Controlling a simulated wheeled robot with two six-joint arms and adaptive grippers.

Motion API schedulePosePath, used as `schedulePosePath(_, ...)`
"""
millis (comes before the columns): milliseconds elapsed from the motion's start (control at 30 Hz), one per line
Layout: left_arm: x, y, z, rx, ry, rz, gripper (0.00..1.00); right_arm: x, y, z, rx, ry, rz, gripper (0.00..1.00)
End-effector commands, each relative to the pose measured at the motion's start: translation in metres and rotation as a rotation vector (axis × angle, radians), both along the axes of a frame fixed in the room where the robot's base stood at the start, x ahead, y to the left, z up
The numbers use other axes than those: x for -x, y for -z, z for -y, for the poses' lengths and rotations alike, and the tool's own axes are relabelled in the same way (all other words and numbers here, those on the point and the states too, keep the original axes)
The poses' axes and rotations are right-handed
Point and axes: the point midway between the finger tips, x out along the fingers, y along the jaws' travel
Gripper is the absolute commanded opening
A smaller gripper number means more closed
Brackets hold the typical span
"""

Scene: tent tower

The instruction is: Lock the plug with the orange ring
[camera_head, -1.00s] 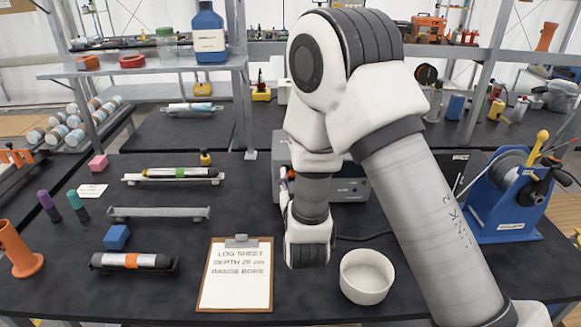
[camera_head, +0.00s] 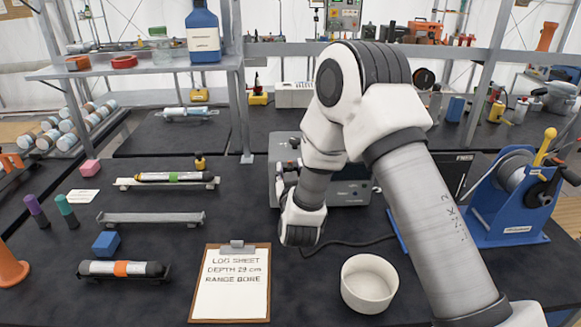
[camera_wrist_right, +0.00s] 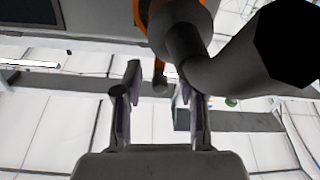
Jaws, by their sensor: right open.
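A grey instrument box (camera_head: 345,190) stands on the dark table behind my right arm. In the right wrist view a dark grey plug with a thick bent cable (camera_wrist_right: 185,35) is at the top, with part of an orange ring (camera_wrist_right: 140,17) beside it. My right gripper (camera_wrist_right: 160,88) is open, its two fingers apart below the plug, with nothing clearly held between them. In the head view the right gripper (camera_head: 284,178) is at the box's left side, mostly hidden by my own wrist; the plug cannot be made out there. My left gripper is not in view.
A blue cable reel (camera_head: 510,195) stands at right. Core tubes on trays lie at left. A dark cable (camera_head: 350,243) runs along the table.

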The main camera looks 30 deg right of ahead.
Motion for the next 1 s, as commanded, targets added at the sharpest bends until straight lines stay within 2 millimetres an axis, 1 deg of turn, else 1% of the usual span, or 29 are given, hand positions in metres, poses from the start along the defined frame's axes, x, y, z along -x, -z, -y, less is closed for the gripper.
schedulePosePath(133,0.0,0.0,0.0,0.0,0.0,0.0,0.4,0.0,0.0,0.0,0.0,0.0,0.0,0.4)
schedulePosePath(167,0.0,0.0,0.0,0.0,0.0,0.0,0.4,0.0,0.0,0.0,0.0,0.0,0.0,0.3)
schedulePosePath(200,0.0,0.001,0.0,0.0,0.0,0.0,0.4,0.0,0.0,0.0,0.0,0.0,0.0,0.15)
schedulePosePath(233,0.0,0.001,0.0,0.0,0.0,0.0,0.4,0.0,0.0,0.0,0.0,0.0,0.0,0.05)
schedulePosePath(267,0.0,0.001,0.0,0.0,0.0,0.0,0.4,0.0,0.0,0.0,0.0,0.0,0.0,0.0)
schedulePosePath(667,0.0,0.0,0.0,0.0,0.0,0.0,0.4,0.0,0.0,-0.001,0.018,0.0,-0.01,0.0)
schedulePosePath(867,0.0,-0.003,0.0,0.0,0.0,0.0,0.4,-0.003,0.0,-0.005,0.084,0.002,-0.051,0.0)
schedulePosePath(1000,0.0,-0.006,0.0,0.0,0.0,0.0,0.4,-0.006,0.0,-0.01,0.164,0.0,-0.097,0.0)
